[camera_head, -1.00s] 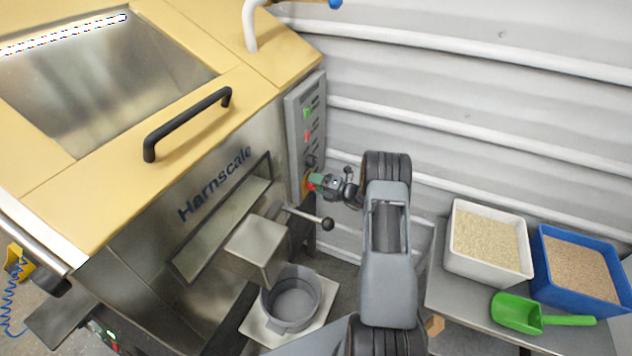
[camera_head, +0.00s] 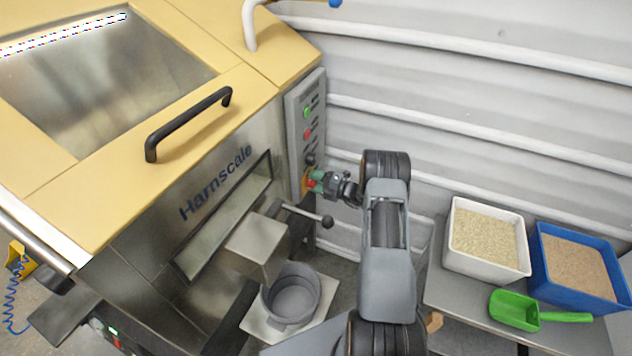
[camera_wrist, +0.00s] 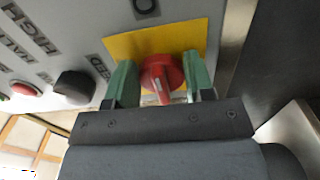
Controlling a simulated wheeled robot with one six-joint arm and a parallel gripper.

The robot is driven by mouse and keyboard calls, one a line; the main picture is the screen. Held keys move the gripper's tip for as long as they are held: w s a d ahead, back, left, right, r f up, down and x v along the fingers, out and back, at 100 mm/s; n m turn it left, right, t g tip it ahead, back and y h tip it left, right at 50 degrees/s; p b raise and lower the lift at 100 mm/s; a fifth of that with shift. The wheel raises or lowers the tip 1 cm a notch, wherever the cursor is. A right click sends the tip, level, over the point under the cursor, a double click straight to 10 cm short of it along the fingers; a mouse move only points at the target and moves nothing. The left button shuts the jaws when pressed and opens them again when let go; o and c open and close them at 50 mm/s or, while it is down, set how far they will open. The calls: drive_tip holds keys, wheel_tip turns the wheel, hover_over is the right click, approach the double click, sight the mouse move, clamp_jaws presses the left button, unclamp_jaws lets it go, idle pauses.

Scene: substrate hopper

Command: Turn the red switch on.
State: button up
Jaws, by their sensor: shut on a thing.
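The red switch (camera_wrist: 162,76) is a round rotary knob with a pale mark, on a yellow plate (camera_wrist: 150,42) of the machine's grey control panel. In the head view my gripper (camera_head: 317,181) reaches the lower end of the panel (camera_head: 306,130), where the fingers mostly hide the switch.
A black knob (camera_wrist: 73,87) and a red button (camera_wrist: 27,89) sit beside the switch. A lever with a black ball (camera_head: 327,221) sticks out below my gripper. A white tub (camera_head: 487,270), a blue tub (camera_head: 575,298) and a green scoop (camera_head: 514,310) stand on the right table.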

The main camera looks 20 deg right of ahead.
drive_tip(key=o, duration=0.8)
drive_tip(key=shift+o, duration=0.2)
drive_tip(key=v, duration=1.4)
drive_tip(key=shift+b, duration=0.4)
drive_tip(key=shift+w, duration=0.1)
